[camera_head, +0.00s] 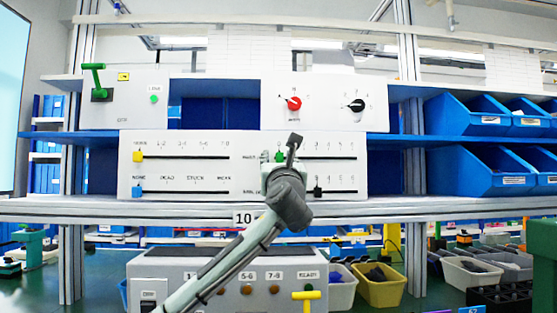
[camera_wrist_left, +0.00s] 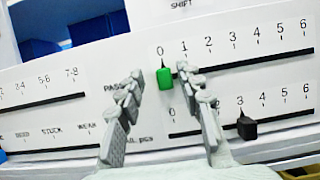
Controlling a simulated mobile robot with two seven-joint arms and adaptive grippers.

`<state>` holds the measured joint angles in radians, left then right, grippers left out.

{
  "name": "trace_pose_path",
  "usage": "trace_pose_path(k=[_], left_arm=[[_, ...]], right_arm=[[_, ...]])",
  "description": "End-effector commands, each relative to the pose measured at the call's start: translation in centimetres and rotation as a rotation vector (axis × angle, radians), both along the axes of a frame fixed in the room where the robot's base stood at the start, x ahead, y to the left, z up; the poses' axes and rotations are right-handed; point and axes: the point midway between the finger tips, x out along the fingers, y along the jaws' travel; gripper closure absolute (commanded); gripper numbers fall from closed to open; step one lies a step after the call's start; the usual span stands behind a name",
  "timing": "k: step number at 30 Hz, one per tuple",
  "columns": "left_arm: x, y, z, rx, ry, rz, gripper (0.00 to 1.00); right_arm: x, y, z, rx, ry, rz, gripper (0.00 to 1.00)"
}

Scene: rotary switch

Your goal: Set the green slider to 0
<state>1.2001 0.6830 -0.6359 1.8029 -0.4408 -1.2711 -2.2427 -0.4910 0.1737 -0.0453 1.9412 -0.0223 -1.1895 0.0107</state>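The green slider (camera_wrist_left: 164,78) sits at the left end of its slot, under the 0 mark, in the left wrist view. In the head view it (camera_head: 280,156) is partly hidden by my left gripper (camera_head: 287,150). My left gripper (camera_wrist_left: 160,72) is open, with one fingertip on each side of the green slider. The left fingertip is a little apart from it, and the right fingertip is close to it. I cannot tell whether either touches. My right gripper is in neither view.
A black slider (camera_wrist_left: 247,128) stands near 3 in the slot below. Yellow (camera_head: 138,156) and blue (camera_head: 138,191) sliders are at the panel's left. Red (camera_head: 294,104) and black (camera_head: 357,105) rotary knobs and a green lever (camera_head: 94,78) are above.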

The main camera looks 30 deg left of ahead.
Motion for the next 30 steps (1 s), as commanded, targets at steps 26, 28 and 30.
trace_pose_path(k=[26, 28, 30], left_arm=[[-9.2, -6.2, -4.6, 0.000, 0.000, 0.000, 0.64], [-9.3, -6.2, -4.6, 0.000, 0.000, 0.000, 0.64], [-9.3, -6.2, -4.6, 0.000, 0.000, 0.001, 0.64]], right_arm=[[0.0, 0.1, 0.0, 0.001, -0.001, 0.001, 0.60], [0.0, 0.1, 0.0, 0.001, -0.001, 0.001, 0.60], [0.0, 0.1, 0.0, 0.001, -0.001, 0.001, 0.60]])
